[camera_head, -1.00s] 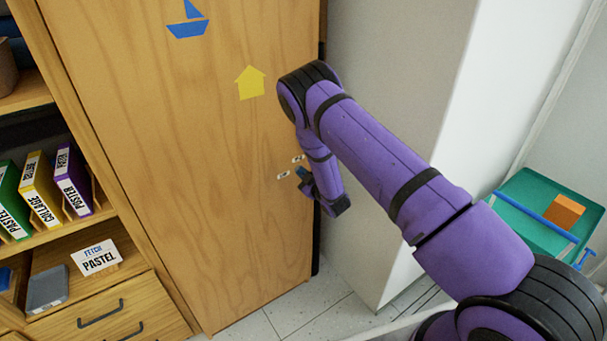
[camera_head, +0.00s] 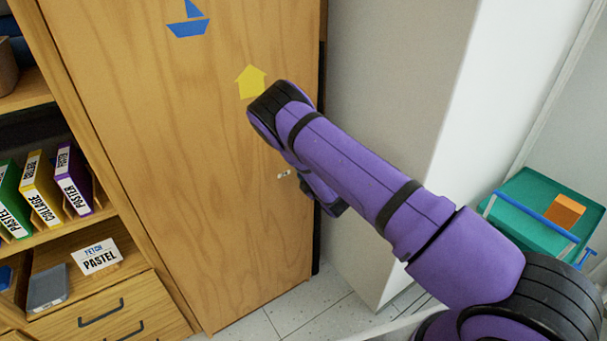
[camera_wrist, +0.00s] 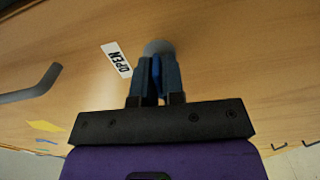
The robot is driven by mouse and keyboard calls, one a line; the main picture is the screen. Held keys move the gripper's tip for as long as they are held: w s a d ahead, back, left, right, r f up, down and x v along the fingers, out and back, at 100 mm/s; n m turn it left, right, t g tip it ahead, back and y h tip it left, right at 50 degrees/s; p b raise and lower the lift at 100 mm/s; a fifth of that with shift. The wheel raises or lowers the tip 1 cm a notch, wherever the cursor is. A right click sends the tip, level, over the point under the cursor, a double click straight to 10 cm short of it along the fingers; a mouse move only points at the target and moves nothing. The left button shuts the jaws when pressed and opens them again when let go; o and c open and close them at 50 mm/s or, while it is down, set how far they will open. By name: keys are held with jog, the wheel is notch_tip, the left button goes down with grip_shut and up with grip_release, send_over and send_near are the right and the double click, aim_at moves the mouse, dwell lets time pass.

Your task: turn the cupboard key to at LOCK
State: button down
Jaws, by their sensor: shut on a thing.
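The cupboard door (camera_head: 190,160) is tan wood and closed in the head view. In the wrist view my gripper (camera_wrist: 156,66) is at the door, its dark blue-grey fingers shut on the blue key (camera_wrist: 157,72). The key stands at a round grey lock plate (camera_wrist: 159,47). A white label reading OPEN (camera_wrist: 117,58) lies left of the plate. No LOCK label shows in the wrist view. In the head view one small white label (camera_head: 283,174) shows, too small to read. My arm hides the key and most of my gripper there.
A grey bar handle (camera_wrist: 32,86) stands out from the door at left in the wrist view. Open shelves with folders (camera_head: 70,180) stand left of the cupboard. A pale wall (camera_head: 385,130) is close on the right, with a green trolley (camera_head: 540,205) beyond.

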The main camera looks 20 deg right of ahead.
jog(key=shift+n, duration=0.5)
jog(key=c, duration=1.3)
grip_release()
jog(key=v, duration=1)
jog(key=shift+s+d, duration=0.1)
jog(key=shift+s, duration=0.3)
